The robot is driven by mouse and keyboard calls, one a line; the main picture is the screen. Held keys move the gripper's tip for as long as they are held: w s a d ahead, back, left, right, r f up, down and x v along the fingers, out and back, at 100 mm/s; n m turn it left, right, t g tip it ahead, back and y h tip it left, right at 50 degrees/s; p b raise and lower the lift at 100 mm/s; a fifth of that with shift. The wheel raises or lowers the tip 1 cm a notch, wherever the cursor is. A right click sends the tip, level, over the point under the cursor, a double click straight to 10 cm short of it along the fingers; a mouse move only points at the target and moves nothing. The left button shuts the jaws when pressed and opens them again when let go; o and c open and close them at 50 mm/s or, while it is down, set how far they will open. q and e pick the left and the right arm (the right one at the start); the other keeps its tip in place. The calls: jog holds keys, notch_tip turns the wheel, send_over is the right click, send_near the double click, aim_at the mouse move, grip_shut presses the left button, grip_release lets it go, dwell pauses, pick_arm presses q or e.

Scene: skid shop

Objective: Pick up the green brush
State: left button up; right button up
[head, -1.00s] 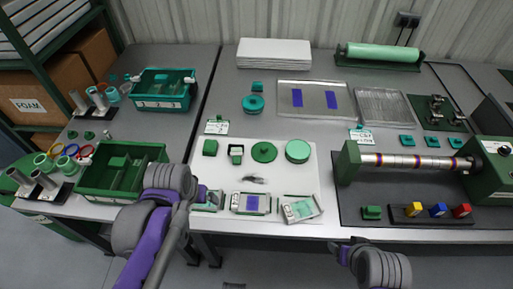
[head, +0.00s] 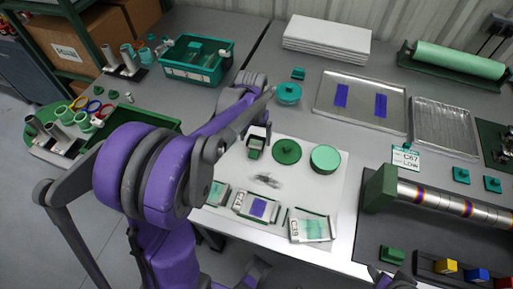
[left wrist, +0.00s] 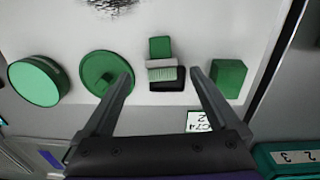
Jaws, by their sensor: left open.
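The green brush (left wrist: 160,68), with a green block handle and a pale bristle strip, lies on a black base on the white mat (left wrist: 200,22). In the head view the brush (head: 255,147) is at the mat's back left, just below my left gripper (head: 259,131). In the left wrist view my left gripper (left wrist: 162,78) is open, with one finger on each side of the brush and nothing held. Whether the fingers are level with it is unclear. A small part of my right gripper (head: 388,282) shows at the bottom edge; its jaws are not clear.
A green knobbed disc (left wrist: 107,73) and a green round tin (left wrist: 38,80) stand on one side of the brush, a green block (left wrist: 228,78) on the other. A dark bristly clump (head: 267,181) and labelled packets (head: 256,207) lie nearer the front edge.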

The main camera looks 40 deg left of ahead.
aim_at(255, 145)
pick_arm(q)
jog(key=shift+f+b, duration=0.3)
jog(key=shift+f, duration=2.45)
jog(key=c, duration=1.4)
notch_tip(255, 145, up, 10)
jog(key=shift+r+p, duration=0.1)
jog(key=shift+p, duration=0.55)
jog(key=shift+c, duration=0.2)
jog(key=o, duration=0.8)
jog(key=c, duration=0.6)
